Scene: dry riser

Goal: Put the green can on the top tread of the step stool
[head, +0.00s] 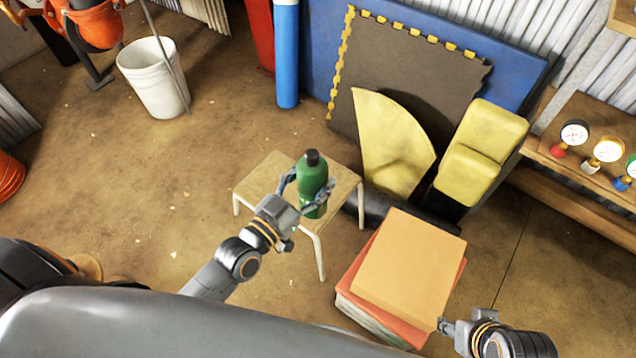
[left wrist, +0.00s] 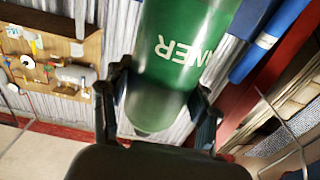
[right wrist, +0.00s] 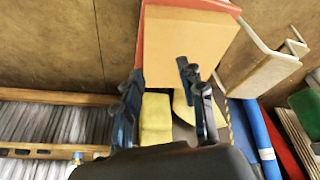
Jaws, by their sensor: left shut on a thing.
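The green can (head: 313,172), a bottle shape with a black cap, stands roughly upright in my left gripper (head: 306,192). The left wrist view shows the can (left wrist: 180,50) between the two fingers, with part of its white lettering. The step stool (head: 258,182) has a light wooden top and pale legs. The can appears over the stool's top; I cannot tell whether its base touches. The stool also shows in the right wrist view (right wrist: 258,68). My right gripper (right wrist: 160,82) is open and empty, low at the right of the head view.
A stack of flat boards (head: 408,265) lies right of the stool. Yellow foam pieces (head: 392,145) and a dark mat (head: 405,75) lean behind it. A white bucket (head: 150,80) stands at back left. A gauge shelf (head: 590,170) is at right. The floor left of the stool is clear.

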